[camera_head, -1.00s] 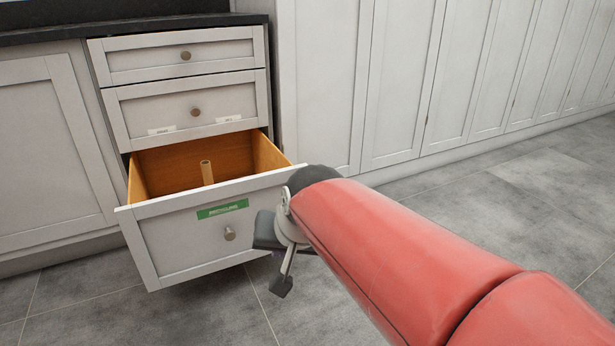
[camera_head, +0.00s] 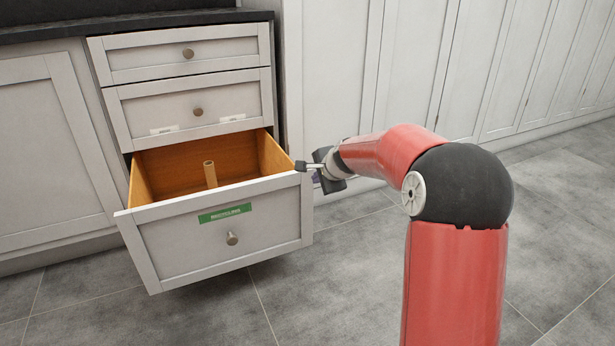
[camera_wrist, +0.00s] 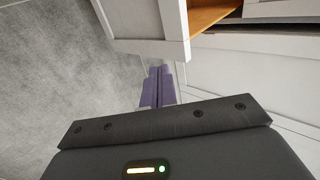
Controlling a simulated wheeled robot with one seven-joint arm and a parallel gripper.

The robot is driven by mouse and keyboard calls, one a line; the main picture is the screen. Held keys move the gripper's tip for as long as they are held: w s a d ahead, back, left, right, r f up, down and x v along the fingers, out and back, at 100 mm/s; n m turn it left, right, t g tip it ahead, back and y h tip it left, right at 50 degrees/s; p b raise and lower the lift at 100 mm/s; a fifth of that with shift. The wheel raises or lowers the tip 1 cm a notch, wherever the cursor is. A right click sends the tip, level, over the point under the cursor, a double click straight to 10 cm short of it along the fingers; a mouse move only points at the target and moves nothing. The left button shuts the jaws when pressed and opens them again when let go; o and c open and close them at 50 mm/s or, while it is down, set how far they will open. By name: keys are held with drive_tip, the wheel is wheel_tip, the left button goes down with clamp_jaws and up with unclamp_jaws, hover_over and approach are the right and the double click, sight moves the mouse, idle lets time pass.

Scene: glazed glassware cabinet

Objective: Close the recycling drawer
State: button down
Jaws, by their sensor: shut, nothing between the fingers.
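The recycling drawer (camera_head: 190,248) is the bottom drawer of the cabinet and stands pulled well out. It has a white front with a green "RECYCLING" label (camera_head: 225,213) and a round knob (camera_head: 232,239). Inside its wooden box an upright tan tube (camera_head: 210,174) stands. My gripper (camera_head: 303,166) is at the right end of the drawer, close to the top right corner of its front. Whether it touches cannot be told. In the wrist view the shut, empty fingers (camera_wrist: 159,85) point toward the drawer front's edge (camera_wrist: 172,30).
Two shut drawers (camera_head: 188,105) with knobs sit above, under a dark countertop (camera_head: 60,27). A shut cabinet door (camera_head: 55,150) is at left. Tall white panels (camera_head: 340,75) run along the right. The grey tiled floor (camera_head: 330,270) is clear in front.

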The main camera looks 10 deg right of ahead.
sight(300, 178)
drive_tip(key=x, duration=0.3)
drive_tip(key=w+r+x, duration=0.1)
drive_tip(key=x, duration=0.4)
drive_tip(key=shift+w+a, duration=0.35)
drive_tip(key=shift+w, duration=0.1)
drive_tip(key=shift+w+a, duration=0.1)
drive_tip(key=shift+w, duration=0.35)
